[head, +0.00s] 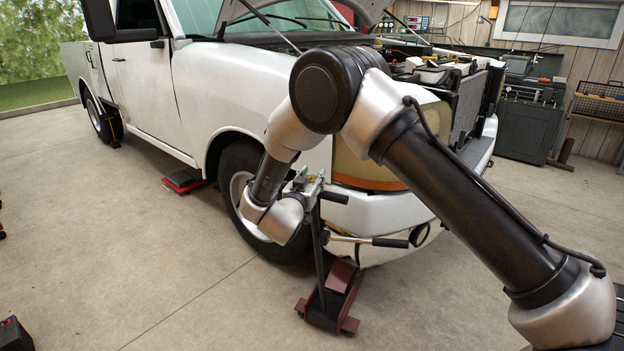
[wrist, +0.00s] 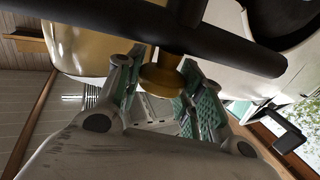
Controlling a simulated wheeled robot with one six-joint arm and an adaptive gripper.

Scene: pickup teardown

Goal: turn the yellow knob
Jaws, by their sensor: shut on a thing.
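The yellow knob (wrist: 162,80) is a small, round, brass-yellow piece in the wrist view, just below a dark bar (wrist: 130,36). My gripper (wrist: 160,92) has its green-padded fingers on either side of the knob and is shut on it. In the head view my gripper (head: 308,184) is at the top of the upright dark handle of a red floor jack (head: 340,290), beside the truck's front bumper. The knob cannot be made out there.
The white pickup truck (head: 225,85) stands close behind my arm, hood raised. Another red jack (head: 184,181) is under its side. A workbench (head: 525,128) is at the back right.

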